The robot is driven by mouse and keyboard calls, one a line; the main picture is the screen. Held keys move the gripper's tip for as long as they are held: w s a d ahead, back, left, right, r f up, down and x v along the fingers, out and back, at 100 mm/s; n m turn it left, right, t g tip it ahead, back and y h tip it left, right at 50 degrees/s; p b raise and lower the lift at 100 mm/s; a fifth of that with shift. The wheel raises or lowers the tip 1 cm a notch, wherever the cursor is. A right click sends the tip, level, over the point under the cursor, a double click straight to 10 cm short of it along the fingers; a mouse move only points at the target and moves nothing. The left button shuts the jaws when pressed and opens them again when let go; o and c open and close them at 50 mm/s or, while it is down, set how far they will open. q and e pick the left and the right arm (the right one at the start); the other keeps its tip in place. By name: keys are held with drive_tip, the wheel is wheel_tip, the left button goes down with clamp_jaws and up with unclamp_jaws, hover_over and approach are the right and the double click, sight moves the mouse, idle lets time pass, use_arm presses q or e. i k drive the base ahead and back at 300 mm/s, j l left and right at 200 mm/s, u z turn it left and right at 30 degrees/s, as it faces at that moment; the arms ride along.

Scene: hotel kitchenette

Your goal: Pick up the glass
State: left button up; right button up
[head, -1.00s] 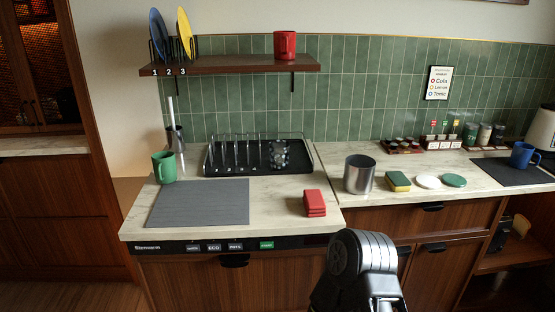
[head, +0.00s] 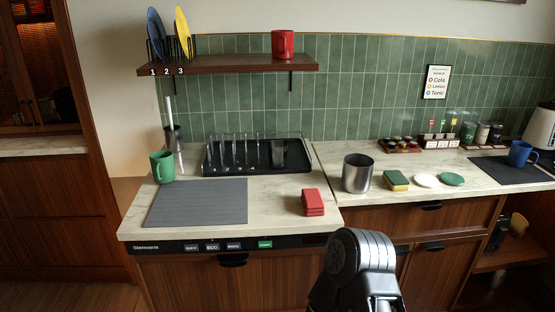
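A clear, greyish glass (head: 278,154) stands in the right part of the black dish rack (head: 218,171), at the back of the left counter. Its outline is faint against the dark rack, so I cannot tell whether it is upright or upside down. Neither of my grippers shows in the head view. Only a dark, rounded link of one of my arms shows at the bottom, right of centre, well in front of the rack.
A green mug (head: 162,167) stands left of the rack. A grey mat (head: 197,203) lies bare in front. Red blocks (head: 313,202), a metal canister (head: 357,173) and a sponge (head: 396,181) stand to the right. A shelf (head: 230,66) hangs above the rack.

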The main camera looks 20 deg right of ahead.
sight(276, 150)
drive_tip(key=l+z, duration=0.1)
drive_tip(key=z, duration=0.35)
drive_tip(key=i+l+z, duration=0.15)
drive_tip(key=l, duration=0.2)
drive_tip(key=l+z, duration=0.15)
drive_tip(key=l, duration=0.25)
drive_tip(key=i+l+z, duration=0.15)
drive_tip(key=l, duration=0.2)
drive_tip(key=i+l+z, duration=0.15)
drive_tip(key=l, duration=0.15)
drive_tip(key=i+l+z, duration=0.1)
drive_tip(key=l, duration=0.25)
drive_tip(key=i+l, duration=0.25)
drive_tip(key=l, duration=0.1)
